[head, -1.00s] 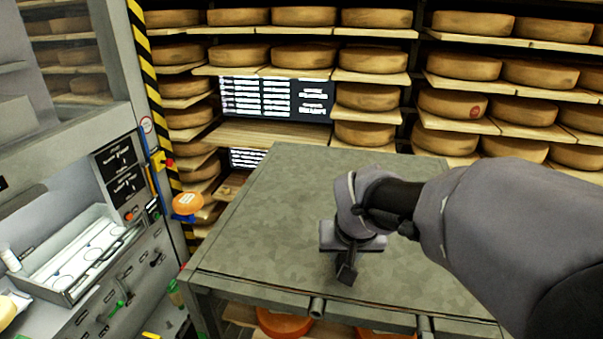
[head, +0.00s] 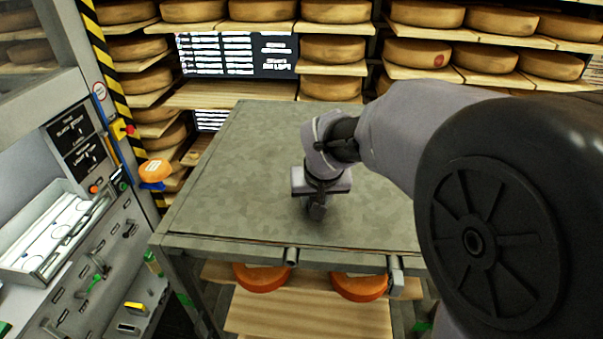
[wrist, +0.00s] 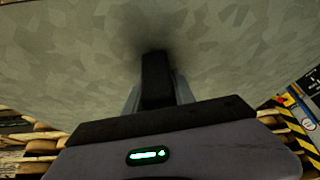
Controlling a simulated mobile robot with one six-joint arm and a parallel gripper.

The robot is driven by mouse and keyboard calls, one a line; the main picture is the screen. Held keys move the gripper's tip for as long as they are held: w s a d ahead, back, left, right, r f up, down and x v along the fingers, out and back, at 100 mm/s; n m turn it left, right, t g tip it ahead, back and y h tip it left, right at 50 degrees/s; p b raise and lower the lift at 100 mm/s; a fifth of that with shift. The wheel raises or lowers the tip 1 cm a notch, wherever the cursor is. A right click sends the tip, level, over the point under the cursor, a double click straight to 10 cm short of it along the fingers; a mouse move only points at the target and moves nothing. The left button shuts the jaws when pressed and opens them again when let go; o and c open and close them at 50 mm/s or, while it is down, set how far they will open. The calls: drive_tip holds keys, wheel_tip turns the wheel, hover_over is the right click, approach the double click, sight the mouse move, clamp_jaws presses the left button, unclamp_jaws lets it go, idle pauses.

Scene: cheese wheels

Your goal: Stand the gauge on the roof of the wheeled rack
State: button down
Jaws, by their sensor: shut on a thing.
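The wheeled rack's roof (head: 245,165) is a flat grey mottled metal sheet in the head view, bare apart from what is at my gripper. My gripper (head: 317,208) points down over its front middle part, shut on a small dark thing that I take for the gauge. Little of that thing shows, and I cannot tell whether its foot touches the roof. In the wrist view the roof (wrist: 230,60) fills the upper part. A dark block lies between the jaws of my gripper (wrist: 155,85), close to the roof with a soft shadow around it.
Cheese shelves (head: 430,55) line the back wall. Orange wheels (head: 260,279) lie on the rack's lower shelf. A grey machine with controls (head: 75,240) and an orange-topped item (head: 155,170) stand left of the rack. The roof's back and left are clear.

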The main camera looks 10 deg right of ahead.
drive_tip(key=shift+f+b, duration=0.35)
drive_tip(key=c, duration=1)
unclamp_jaws()
drive_tip(key=shift+o, duration=0.2)
